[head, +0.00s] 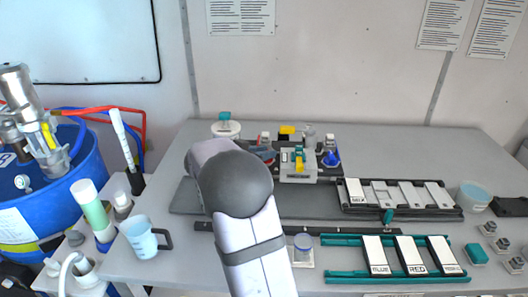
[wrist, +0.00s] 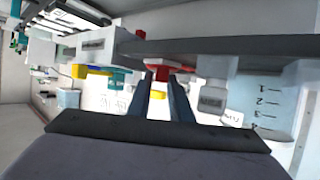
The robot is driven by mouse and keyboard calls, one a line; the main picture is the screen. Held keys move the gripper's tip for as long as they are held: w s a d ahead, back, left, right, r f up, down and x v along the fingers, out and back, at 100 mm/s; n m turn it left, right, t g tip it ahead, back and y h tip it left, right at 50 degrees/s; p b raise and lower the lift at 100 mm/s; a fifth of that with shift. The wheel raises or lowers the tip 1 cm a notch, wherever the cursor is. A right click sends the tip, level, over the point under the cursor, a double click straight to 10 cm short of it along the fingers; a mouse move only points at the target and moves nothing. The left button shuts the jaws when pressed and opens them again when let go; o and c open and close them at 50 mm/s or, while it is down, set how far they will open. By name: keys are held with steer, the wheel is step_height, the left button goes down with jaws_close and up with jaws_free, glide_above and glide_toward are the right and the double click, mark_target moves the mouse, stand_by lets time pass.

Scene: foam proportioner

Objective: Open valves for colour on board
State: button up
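The valve assembly (head: 298,165) stands at the back middle of the grey table, with yellow, teal, red and blue parts. In the head view my gripper (head: 268,154) is at its left side, partly hidden by my arm. In the wrist view my two dark fingers (wrist: 161,78) are apart, with a red valve handle (wrist: 158,70) at their tips. I cannot tell whether they touch it. A yellow handle (wrist: 92,70) and a teal handle (wrist: 120,77) are to the left.
A teal rack (head: 350,277) holds label cards reading BLUE and RED at the front right. A black rack (head: 400,210) with white cards lies behind it. A blue mug (head: 141,240) and blue drum (head: 60,185) are left. The far right of the table has small blocks (head: 476,253).

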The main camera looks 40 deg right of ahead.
steer(key=shift+o, duration=0.9)
steer(key=shift+a, duration=0.15)
steer(key=b+v, duration=0.1)
steer(key=v, duration=0.6)
steer(key=shift+r, duration=0.1)
